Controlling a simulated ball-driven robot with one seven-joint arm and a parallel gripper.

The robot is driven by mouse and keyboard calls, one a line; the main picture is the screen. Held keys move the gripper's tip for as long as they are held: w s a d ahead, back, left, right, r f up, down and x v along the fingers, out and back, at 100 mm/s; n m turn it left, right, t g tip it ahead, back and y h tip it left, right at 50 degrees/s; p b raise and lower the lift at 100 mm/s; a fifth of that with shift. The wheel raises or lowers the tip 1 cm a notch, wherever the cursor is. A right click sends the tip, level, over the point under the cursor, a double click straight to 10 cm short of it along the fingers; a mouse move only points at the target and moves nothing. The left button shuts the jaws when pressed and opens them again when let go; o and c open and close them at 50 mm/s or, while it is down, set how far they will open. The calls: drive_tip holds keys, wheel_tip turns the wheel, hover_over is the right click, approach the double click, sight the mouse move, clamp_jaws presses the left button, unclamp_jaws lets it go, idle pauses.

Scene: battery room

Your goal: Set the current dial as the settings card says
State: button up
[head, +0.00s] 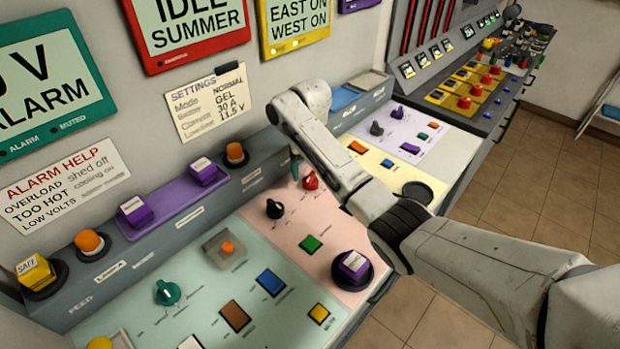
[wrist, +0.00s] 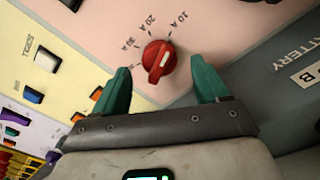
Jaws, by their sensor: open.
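The red current dial (wrist: 159,56) is on the pink panel in the wrist view, with 10 A, 20 A and 30 A printed around it. A pale pointer mark shows on its face; I cannot tell surely which label it indicates. In the head view the dial (head: 310,181) is small and partly hidden by my arm. My gripper (wrist: 161,82) is open, its two teal fingers on either side of the dial, apart from it. A teal finger also shows in the head view (head: 295,170). The settings card (head: 209,102) on the wall reads NORMAL, GEL, 30 A, 11.5 V.
A black knob (head: 274,208), green button (head: 311,243) and purple button (head: 354,263) share the pink panel (head: 318,222). A cream panel (head: 392,170) lies to the right. The raised grey ledge (wrist: 285,100) stands close beside the gripper.

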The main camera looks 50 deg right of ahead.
drive_tip(key=shift+f, duration=1.45)
drive_tip(key=c, duration=1.1)
